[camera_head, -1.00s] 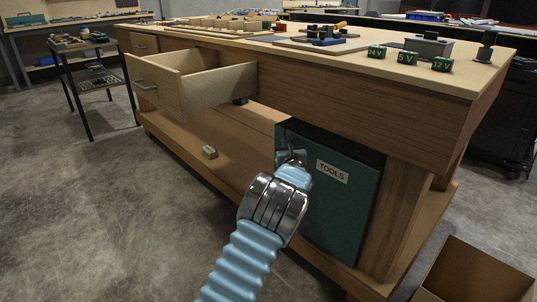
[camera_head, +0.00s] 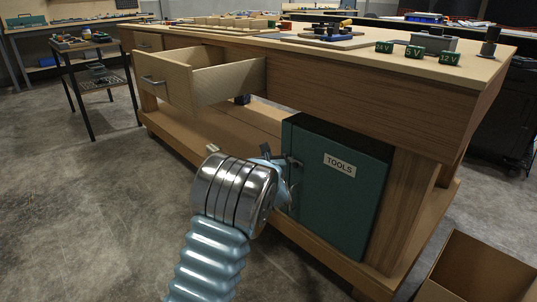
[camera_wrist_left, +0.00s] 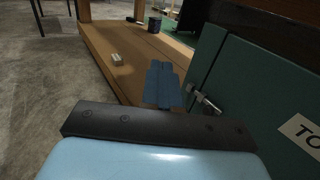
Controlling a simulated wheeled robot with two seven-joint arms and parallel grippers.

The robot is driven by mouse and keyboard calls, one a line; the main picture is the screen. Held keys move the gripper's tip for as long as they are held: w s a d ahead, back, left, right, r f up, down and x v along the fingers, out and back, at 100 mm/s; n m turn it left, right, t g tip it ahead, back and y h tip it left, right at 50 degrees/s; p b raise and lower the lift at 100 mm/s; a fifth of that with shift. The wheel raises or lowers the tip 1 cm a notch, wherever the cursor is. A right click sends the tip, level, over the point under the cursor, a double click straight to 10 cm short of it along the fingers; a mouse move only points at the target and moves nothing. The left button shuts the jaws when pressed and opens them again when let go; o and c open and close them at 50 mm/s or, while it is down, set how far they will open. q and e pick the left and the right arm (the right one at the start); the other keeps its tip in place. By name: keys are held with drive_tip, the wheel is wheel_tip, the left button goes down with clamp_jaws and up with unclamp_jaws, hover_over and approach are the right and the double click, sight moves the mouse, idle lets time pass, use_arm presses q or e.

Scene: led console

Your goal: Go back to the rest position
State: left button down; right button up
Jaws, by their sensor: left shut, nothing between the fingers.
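My left gripper (camera_head: 267,153) is in front of the bench's lower part, at the left edge of the teal TOOLS cabinet door (camera_head: 352,205). In the left wrist view its blue fingers (camera_wrist_left: 162,84) are shut together and empty. The metal door handle (camera_wrist_left: 204,100) is just right of the fingers, with a gap between them in that view. The head view partly hides the fingertips behind my wrist. I cannot tell whether the door is fully closed. My right gripper is not in view.
A drawer (camera_head: 180,85) stands pulled out of the wooden bench (camera_head: 400,105). A small pale block (camera_wrist_left: 117,59) and a dark cup (camera_wrist_left: 154,25) are on the lower shelf. An open cardboard box (camera_head: 470,265) is at the lower right.

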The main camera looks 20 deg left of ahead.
use_arm(q)
drive_tip(key=s+f+n+g+h+p, duration=0.1)
drive_tip(key=s+f+n+g, duration=0.3)
drive_tip(key=f, duration=0.5)
drive_tip(key=s+d+f+n+g+h, duration=0.1)
drive_tip(key=s+f+n+g+h, duration=0.15)
drive_tip(key=s+f, duration=0.5)
drive_tip(key=s+f+n+g+p, duration=0.1)
drive_tip(key=s+f+n+g, duration=0.25)
drive_tip(key=f, duration=0.55)
drive_tip(key=s+d+f+n+g+h+p, duration=0.1)
drive_tip(key=s+d+f+n+h, duration=0.4)
drive_tip(key=s+d+n, duration=0.5)
drive_tip(key=s+d+f+n+g+h+p, duration=0.1)
drive_tip(key=s+d+f+n+g+h, duration=0.2)
drive_tip(key=s+d+n, duration=0.8)
drive_tip(key=s+f+h, duration=0.1)
drive_tip(key=s+h, duration=0.1)
drive_tip(key=s, duration=0.1)
drive_tip(key=shift+s+d+f, duration=0.2)
drive_tip(key=shift+f, duration=0.2)
